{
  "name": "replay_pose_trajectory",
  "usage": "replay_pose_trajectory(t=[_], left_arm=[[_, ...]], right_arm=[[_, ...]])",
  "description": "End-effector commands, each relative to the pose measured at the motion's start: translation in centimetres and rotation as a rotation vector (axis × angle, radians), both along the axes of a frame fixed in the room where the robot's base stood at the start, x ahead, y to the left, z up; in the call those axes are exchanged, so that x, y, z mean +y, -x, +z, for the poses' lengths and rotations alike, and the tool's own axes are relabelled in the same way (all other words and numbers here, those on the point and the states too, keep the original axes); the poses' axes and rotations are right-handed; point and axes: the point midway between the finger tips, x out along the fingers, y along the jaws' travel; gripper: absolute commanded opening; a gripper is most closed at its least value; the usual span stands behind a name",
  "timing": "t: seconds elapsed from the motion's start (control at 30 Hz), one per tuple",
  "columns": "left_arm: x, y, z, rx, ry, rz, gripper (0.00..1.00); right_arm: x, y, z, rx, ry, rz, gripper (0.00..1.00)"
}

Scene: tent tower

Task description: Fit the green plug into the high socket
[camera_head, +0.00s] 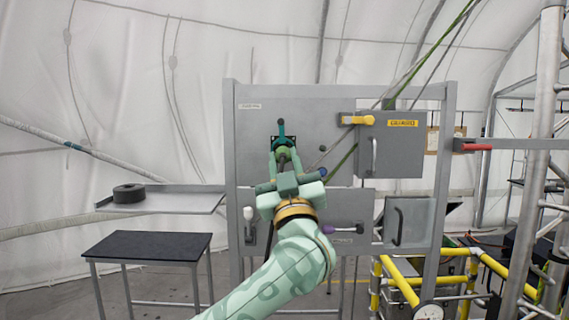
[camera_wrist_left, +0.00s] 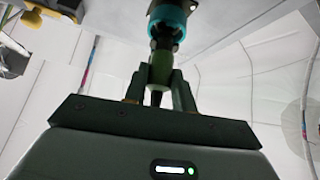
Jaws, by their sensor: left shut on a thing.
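My left gripper (camera_head: 284,157) is raised in front of the grey panel, shut on the green plug (camera_head: 283,153). In the left wrist view the green plug (camera_wrist_left: 160,72) stands upright between the two fingers (camera_wrist_left: 158,92), with a dark part below it. The high socket (camera_head: 281,128) shows as a teal piece on a dark plate, directly above the plug. In the left wrist view a teal ring (camera_wrist_left: 170,18) around a dark piece is in line with the plug's upper end. I cannot tell how far the plug is inside the socket. My right gripper is not in view.
A shelf (camera_head: 175,204) with a black ring (camera_head: 129,194) and a dark table (camera_head: 150,246) stand left.

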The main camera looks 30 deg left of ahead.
Motion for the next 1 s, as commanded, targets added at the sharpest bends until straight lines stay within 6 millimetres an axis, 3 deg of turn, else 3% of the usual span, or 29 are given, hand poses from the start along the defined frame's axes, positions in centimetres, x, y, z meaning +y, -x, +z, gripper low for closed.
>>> replay_pose_trajectory(t=[1.0], left_arm=[[1.0,-2.0,0.1,-0.001,-0.002,0.002,0.0]], right_arm=[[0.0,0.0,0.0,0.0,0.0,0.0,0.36]])
